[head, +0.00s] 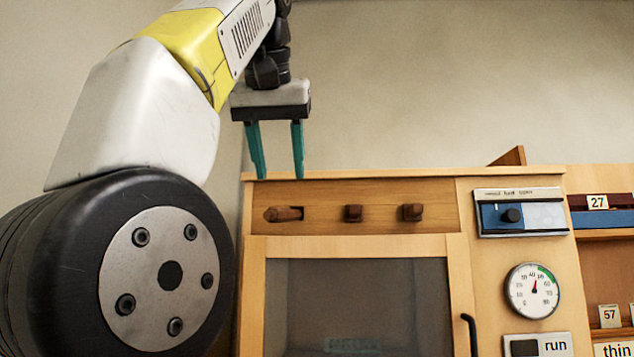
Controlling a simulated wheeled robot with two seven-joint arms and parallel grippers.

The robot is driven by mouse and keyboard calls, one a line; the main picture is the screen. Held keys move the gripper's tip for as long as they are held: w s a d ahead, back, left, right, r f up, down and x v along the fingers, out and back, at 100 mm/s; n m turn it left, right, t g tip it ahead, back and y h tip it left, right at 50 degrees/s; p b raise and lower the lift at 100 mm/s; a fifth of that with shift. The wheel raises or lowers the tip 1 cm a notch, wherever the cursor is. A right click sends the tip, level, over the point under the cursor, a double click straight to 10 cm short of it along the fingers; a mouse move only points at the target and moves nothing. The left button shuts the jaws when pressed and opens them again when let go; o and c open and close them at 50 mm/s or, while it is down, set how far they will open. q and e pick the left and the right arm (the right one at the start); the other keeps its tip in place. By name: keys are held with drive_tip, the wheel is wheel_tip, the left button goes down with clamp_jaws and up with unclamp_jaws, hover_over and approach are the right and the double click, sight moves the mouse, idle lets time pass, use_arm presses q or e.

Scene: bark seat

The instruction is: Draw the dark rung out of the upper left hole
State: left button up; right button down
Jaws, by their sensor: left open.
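A dark brown rung (286,214) sits at the left of the upper wooden panel (380,222) on the cabinet front. It looks longer than the two dark pegs to its right and appears to lie slanted or sideways, with a rounded end to the left. Its hole cannot be told apart clearly. My left gripper (279,168) is open and empty, its two teal fingers pointing down. In the picture the fingertips are just above the rung, near the cabinet's top edge. Their depth relative to the panel is unclear. My right gripper is not in view.
Two short dark pegs, a middle one (353,213) and a right one (412,212), stick out of the same panel. Below is a glazed door (355,300) with a black handle (469,332). A blue slider box (520,214) and a dial (532,290) are at right.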

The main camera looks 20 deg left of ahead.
sight(269, 210)
use_arm(q)
drive_tip(key=shift+a+r, duration=0.3)
drive_tip(key=shift+a, duration=0.05)
drive_tip(key=shift+x, duration=5.4)
drive_tip(key=shift+r, duration=0.1)
clamp_jaws()
drive_tip(key=shift+d, duration=0.1)
drive_tip(key=shift+s+d, duration=0.4)
drive_tip(key=shift+s, duration=1.35)
drive_tip(key=shift+s+d, duration=0.4)
drive_tip(key=shift+s, duration=1.3)
drive_tip(key=shift+s+d, duration=0.4)
drive_tip(key=shift+s, duration=1.35)
